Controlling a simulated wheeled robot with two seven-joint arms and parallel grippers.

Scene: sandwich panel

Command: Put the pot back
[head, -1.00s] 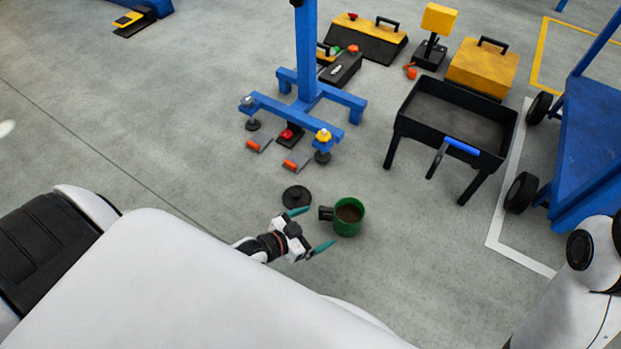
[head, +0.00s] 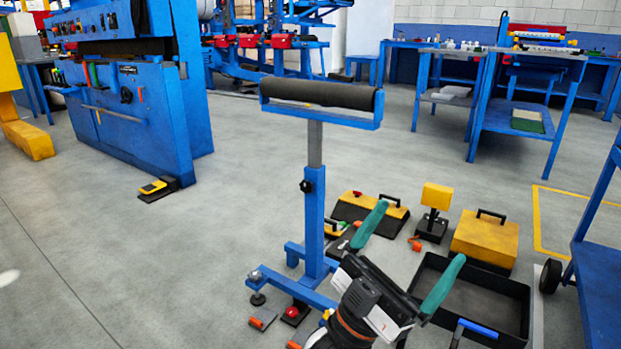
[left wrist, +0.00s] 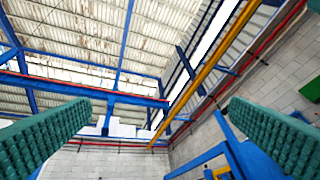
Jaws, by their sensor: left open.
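My left gripper (head: 421,231) is raised in front of the blue roller stand in the head view. Its two teal fingers are spread wide and point up, with nothing between them. The left wrist view shows both ribbed fingers far apart, with only roof beams and wall behind the empty gap (left wrist: 160,108). The green pot is in neither current view. My right gripper is not in view.
A blue roller stand (head: 315,215) stands close behind my left gripper. A black tray (head: 512,283), yellow case (head: 484,238) and black-and-yellow toolbox (head: 369,211) are on the floor at right. A blue machine (head: 135,115) stands at left.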

